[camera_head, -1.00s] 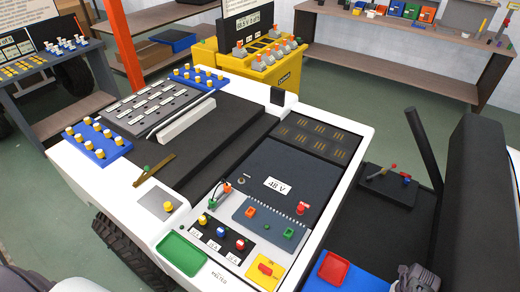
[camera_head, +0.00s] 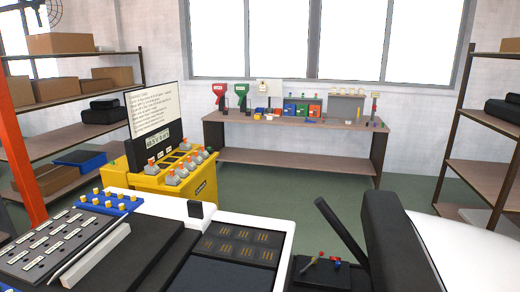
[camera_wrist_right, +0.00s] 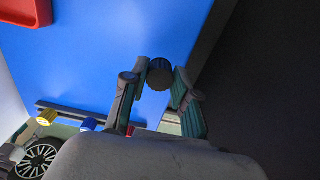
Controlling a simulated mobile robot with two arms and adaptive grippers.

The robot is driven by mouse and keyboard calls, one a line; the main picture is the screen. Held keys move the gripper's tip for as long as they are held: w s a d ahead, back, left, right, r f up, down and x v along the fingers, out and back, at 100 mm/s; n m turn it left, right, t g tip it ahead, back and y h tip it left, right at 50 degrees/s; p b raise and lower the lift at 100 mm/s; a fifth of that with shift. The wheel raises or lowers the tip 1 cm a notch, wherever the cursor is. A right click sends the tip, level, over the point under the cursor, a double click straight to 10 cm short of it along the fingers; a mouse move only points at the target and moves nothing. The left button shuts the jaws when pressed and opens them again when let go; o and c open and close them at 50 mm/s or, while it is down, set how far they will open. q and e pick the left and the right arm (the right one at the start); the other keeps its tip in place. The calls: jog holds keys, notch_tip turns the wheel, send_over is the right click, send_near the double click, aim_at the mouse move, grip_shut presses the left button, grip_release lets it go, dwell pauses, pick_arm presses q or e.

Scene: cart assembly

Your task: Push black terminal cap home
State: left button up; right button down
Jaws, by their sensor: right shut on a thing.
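In the right wrist view my right gripper (camera_wrist_right: 158,88) is shut on a small dark round cap with a ribbed edge, the black terminal cap (camera_wrist_right: 160,73), held at its fingertips. A blue surface lies behind the cap; I cannot tell how far away it is. My right gripper is outside the head view, and my left gripper is in neither view. The white cart (camera_head: 262,220) shows at the bottom of the head view, with a dark panel (camera_head: 240,245) on top. The cart's lower terminals and control area are out of frame.
A red tray (camera_wrist_right: 25,12) lies on the blue surface (camera_wrist_right: 95,50) in the right wrist view. A workbench (camera_head: 300,124) with tools lines the back wall. A black seat (camera_head: 392,235) is at right.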

notch_tip(320, 180, up, 3)
jog(key=shift+f+p, duration=0.15)
jog(key=shift+p, duration=0.55)
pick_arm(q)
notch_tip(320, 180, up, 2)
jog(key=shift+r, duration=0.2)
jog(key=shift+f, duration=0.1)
pick_arm(e)
jog(key=shift+f, duration=0.1)
